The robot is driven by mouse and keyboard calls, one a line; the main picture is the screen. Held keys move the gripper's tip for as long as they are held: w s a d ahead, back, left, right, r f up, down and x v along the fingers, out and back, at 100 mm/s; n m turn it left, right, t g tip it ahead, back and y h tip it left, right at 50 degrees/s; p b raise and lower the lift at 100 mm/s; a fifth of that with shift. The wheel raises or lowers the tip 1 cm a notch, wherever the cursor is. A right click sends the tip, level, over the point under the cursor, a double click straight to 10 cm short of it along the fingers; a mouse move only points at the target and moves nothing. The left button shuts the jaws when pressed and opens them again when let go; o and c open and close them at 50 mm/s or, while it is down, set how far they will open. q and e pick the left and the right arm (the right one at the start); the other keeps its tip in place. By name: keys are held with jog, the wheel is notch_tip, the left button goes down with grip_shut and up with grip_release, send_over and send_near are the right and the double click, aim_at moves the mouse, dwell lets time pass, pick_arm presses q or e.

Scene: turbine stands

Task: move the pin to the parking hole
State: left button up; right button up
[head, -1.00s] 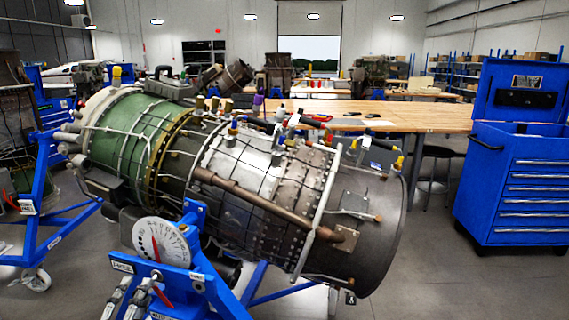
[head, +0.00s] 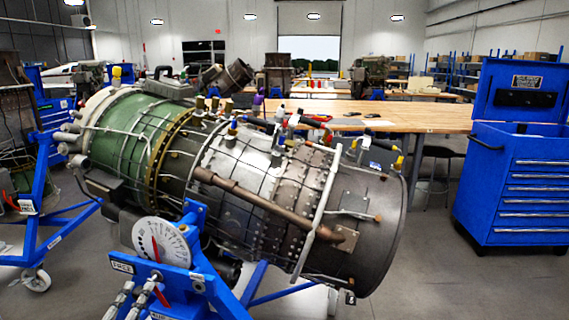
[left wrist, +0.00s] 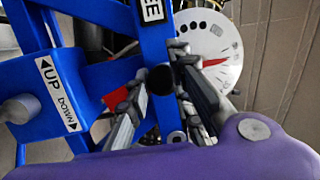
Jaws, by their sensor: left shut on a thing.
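A blue turbine stand (head: 180,278) with a white dial (head: 160,240) is at the lower left in the head view. My left gripper (head: 132,298) is at the bottom of that view, in front of the stand. In the left wrist view its two grey fingers (left wrist: 160,88) are closed around a black round thing (left wrist: 158,79), which seems to be the pin seen end-on. A red tag-like piece (left wrist: 117,98) shows beside the left finger. A small ringed hole (left wrist: 176,137) is below the black round thing. I cannot tell how far the pin sits in the stand. My right gripper is not visible.
The turbine engine (head: 250,190) lies across the stand. A wooden workbench (head: 400,115) is behind it. A blue tool chest (head: 515,190) stands at the right, with clear floor in front. An UP/DOWN label (left wrist: 60,95) is on a blue part.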

pick_arm(q)
jog(key=shift+r, duration=0.1)
grip_shut()
jog(key=shift+s+a+r, duration=0.1)
jog(key=shift+s+a, duration=0.2)
jog(key=shift+s, duration=0.65)
jog(key=shift+s+a+r, duration=0.1)
jog(key=shift+s+a, duration=0.15)
jog(key=shift+s, duration=0.7)
jog(key=shift+s+a+f+p, duration=0.1)
jog(key=shift+s+a+p, duration=0.1)
jog(key=shift+s, duration=0.55)
jog(key=shift+s+a+f+p, duration=0.1)
jog(key=shift+s+p, duration=0.05)
jog(key=shift+s, duration=0.55)
